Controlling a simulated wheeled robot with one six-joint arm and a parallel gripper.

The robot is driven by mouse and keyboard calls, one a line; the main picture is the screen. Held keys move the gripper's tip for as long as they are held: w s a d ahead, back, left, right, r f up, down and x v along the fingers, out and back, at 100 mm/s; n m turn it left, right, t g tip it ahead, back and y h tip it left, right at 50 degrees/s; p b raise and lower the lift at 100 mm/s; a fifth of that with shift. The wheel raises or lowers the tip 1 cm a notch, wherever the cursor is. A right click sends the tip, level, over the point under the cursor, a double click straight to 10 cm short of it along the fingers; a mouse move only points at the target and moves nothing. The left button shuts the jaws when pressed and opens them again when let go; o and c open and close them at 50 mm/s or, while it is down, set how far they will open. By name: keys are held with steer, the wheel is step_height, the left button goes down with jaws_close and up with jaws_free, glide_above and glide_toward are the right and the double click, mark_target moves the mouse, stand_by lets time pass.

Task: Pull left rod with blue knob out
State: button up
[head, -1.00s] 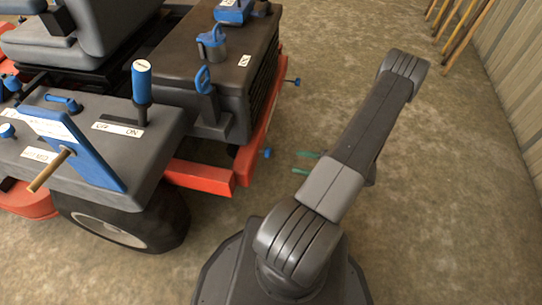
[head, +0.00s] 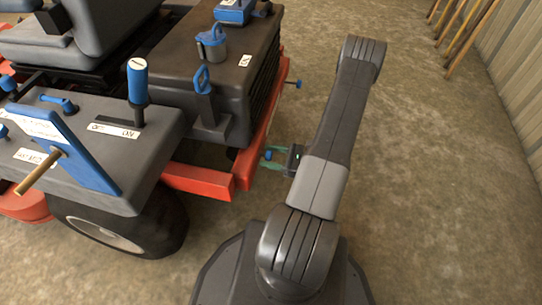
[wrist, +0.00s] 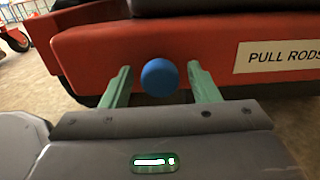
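The blue knob (wrist: 159,77) of a rod sits at the red rear frame of the mower, left of a white label reading "PULL RODS" (wrist: 285,56). In the head view this knob (head: 268,154) is at the near end of the red frame. My gripper (wrist: 160,88) is open, with its green fingers on either side of the knob and a gap to each. It also shows in the head view (head: 272,160), partly hidden by my arm. The rod's shaft is hidden behind the knob. A second blue knob (head: 298,84) sticks out farther along the frame.
The mower's red frame (head: 198,181) and dark engine housing (head: 222,95) stand left of my arm. Long wooden handles (head: 466,35) lean on the corrugated wall at the right. The concrete floor between is clear.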

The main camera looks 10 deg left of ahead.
jaws_close()
steer(key=d, duration=0.3)
steer(key=shift+d, duration=0.4)
steer(key=shift+o, duration=0.3)
jaws_free()
steer(key=shift+d, duration=0.1)
steer(key=d+p, duration=0.2)
steer(key=d, duration=1.2)
steer(key=shift+s, duration=0.3)
steer(key=shift+a, duration=0.1)
steer(key=a+b, duration=0.2)
steer(key=a, duration=1.4)
steer(key=shift+w, duration=0.3)
